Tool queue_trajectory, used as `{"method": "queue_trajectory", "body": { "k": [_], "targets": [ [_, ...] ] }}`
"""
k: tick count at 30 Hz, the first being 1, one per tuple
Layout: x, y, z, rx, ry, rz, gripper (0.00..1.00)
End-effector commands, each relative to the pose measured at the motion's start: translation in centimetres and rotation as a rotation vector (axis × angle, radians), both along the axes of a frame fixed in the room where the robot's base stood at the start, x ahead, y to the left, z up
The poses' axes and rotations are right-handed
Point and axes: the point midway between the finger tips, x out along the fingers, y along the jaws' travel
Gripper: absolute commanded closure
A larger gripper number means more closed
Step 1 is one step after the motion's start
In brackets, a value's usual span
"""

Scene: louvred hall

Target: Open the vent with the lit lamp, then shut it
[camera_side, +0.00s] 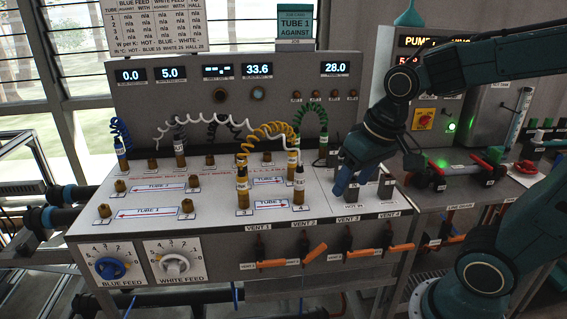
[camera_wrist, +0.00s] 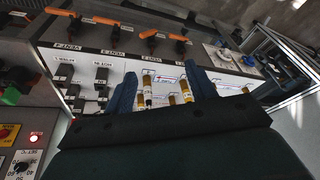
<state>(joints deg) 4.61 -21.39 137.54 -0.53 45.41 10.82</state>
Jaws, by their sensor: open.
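Four vents with orange handles sit along the console's front face: vent 1 (camera_side: 270,263), vent 2 (camera_side: 315,253), vent 3 (camera_side: 359,251) and vent 4 (camera_side: 401,247). Vent 2's handle slants up to the right; the others look closer to level. Orange handles also show at the top of the wrist view (camera_wrist: 103,20), with upside-down labels. Small lamps (camera_side: 315,94) stand in a row under the 28.0 display; I cannot tell which is lit. My gripper (camera_side: 345,188) is open and empty above the console's right part, behind the vents; its fingers show in the wrist view (camera_wrist: 163,92).
Coiled tubes and brass fittings (camera_side: 242,190) crowd the console top left of my gripper. Dark switches (camera_side: 385,186) stand close to its right. Blue (camera_side: 110,268) and white (camera_side: 173,265) feed knobs are at the front left. Space before the vents looks clear.

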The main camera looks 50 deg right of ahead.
Motion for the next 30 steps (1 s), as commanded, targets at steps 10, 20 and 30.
{"method": "queue_trajectory", "body": {
  "k": [10, 20, 30],
  "targets": [
    [1.9, -2.0, -4.0, 0.069, 0.073, -0.014, 0.62],
    [3.3, -5.0, -9.9, 0.242, 0.123, -0.060, 0.62],
    [3.6, -7.9, -15.3, 0.471, 0.087, -0.163, 0.62]
  ]
}}
